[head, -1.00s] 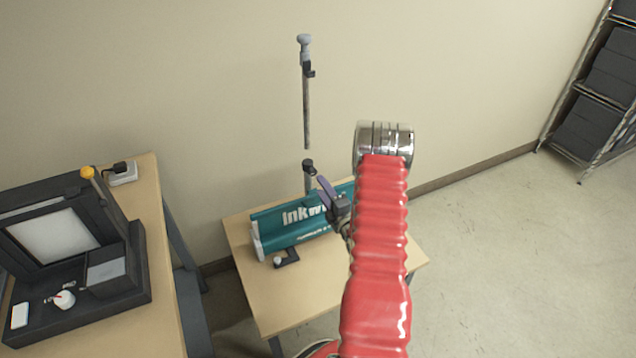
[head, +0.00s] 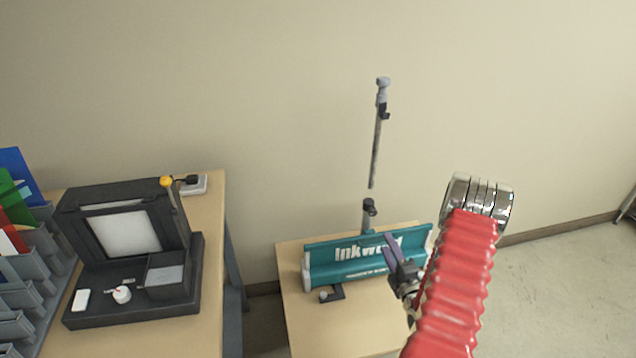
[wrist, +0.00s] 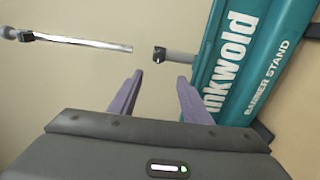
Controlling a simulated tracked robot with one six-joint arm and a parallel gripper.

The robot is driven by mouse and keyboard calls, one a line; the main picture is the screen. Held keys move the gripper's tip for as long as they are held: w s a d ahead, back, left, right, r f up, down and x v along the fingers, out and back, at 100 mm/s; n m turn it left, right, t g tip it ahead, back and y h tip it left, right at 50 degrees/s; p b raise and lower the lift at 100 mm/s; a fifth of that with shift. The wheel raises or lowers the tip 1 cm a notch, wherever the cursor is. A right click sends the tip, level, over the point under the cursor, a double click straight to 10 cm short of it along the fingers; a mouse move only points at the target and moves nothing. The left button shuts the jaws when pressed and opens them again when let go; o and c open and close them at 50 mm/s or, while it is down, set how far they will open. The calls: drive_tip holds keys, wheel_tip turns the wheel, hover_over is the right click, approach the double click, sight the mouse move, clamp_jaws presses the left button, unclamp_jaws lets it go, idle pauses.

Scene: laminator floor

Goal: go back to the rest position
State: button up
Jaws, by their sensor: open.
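My red-sleeved arm rises at the lower right of the head view. My gripper (head: 393,254) is seen there in front of the teal banner stand (head: 320,262), partly hidden by my arm. In the wrist view my gripper (wrist: 157,88) shows two purple fingers spread apart with nothing between them. The banner stand (wrist: 262,50), lettered "Inkwold", is at the right of the wrist view, beyond the right finger. It lies on a small wooden table (head: 330,325). A pole section (head: 377,140) and a short lower post (head: 368,215) show behind the stand, with a gap between them.
Grey file trays (head: 30,275) stand at the far left. Open floor (head: 560,280) lies at the right.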

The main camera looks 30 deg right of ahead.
drive_tip(key=s+f+m+g+y, duration=0.1)
drive_tip(key=s+f+m+g, duration=0.35)
drive_tip(key=f, duration=0.25)
drive_tip(key=s+f+m+g, duration=0.3)
drive_tip(key=f+m+g, duration=0.2)
drive_tip(key=f, duration=0.1)
drive_tip(key=s+a+r+m+y, duration=0.1)
drive_tip(key=s+a+r, duration=0.2)
drive_tip(key=a+r, duration=1)
drive_tip(key=s+a+r+m+g+y, duration=0.1)
drive_tip(key=s+a+r, duration=0.3)
drive_tip(key=a+r, duration=0.9)
drive_tip(key=s+a+r+m+g+y, duration=0.1)
drive_tip(key=s+a+r+m+y, duration=0.1)
drive_tip(key=a+r, duration=1.1)
wheel_tip(320, 180, up, 6)
drive_tip(key=shift+s+f+m, duration=0.1)
drive_tip(key=shift+s+m, duration=0.65)
drive_tip(key=shift+s, duration=0.25)
